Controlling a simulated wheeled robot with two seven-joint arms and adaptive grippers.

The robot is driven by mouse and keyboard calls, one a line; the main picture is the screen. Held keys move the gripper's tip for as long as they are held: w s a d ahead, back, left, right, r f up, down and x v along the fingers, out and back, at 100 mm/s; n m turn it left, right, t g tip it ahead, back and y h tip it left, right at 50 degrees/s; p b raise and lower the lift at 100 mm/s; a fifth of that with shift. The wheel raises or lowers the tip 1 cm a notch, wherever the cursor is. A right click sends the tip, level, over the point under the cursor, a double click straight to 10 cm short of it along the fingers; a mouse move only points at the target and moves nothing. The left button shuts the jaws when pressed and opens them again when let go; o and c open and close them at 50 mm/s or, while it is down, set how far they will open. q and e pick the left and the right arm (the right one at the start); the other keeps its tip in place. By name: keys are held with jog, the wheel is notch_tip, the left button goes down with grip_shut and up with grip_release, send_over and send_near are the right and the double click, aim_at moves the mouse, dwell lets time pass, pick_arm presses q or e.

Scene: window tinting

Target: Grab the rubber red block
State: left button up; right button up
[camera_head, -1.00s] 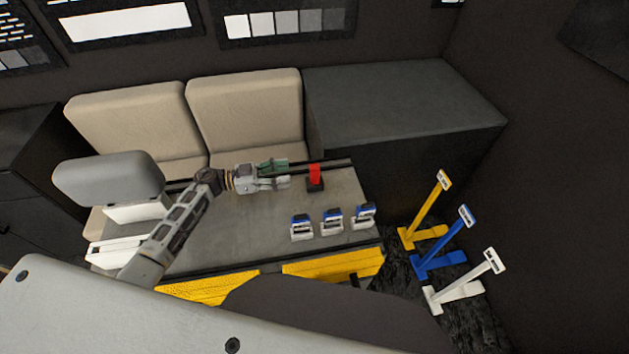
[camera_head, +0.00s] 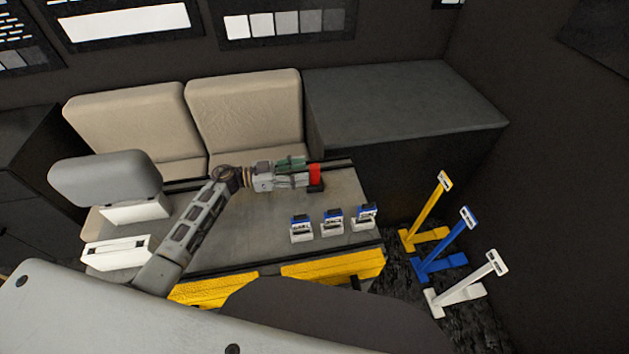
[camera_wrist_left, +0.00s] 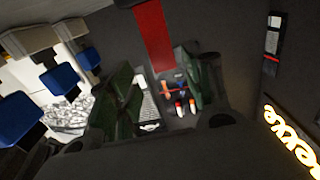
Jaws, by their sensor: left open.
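The red block (camera_head: 315,174) stands upright in a small dark base (camera_head: 316,189) on the grey table, near its back edge. My left gripper (camera_head: 304,172) reaches in from the left, open, with its fingertips right at the red block. In the left wrist view the red block (camera_wrist_left: 153,38) shows as an upright strip ahead, in line with the gap between the green finger pads of the left gripper (camera_wrist_left: 160,88). I cannot tell whether the fingers touch it. My right gripper is not in view.
Several blue and white tools, including one (camera_head: 332,223), stand in a row at the table's front right. Yellow, blue and white long-handled tools, including the yellow one (camera_head: 425,215), stand right of it. Beige seats (camera_head: 245,120) and a dark cabinet (camera_head: 400,100) are behind.

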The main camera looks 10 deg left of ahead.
aim_at(315, 166)
pick_arm(q)
jog(key=shift+w+b+x, duration=0.15)
jog(key=shift+b+x, duration=0.4)
jog(key=shift+x, duration=0.2)
jog(key=shift+w+b+x, duration=0.15)
jog(key=shift+b+x, duration=0.4)
jog(key=shift+x, duration=0.15)
jog(key=shift+b+x, duration=0.4)
jog(key=shift+x, duration=0.55)
jog(key=shift+f, duration=0.15)
grip_shut()
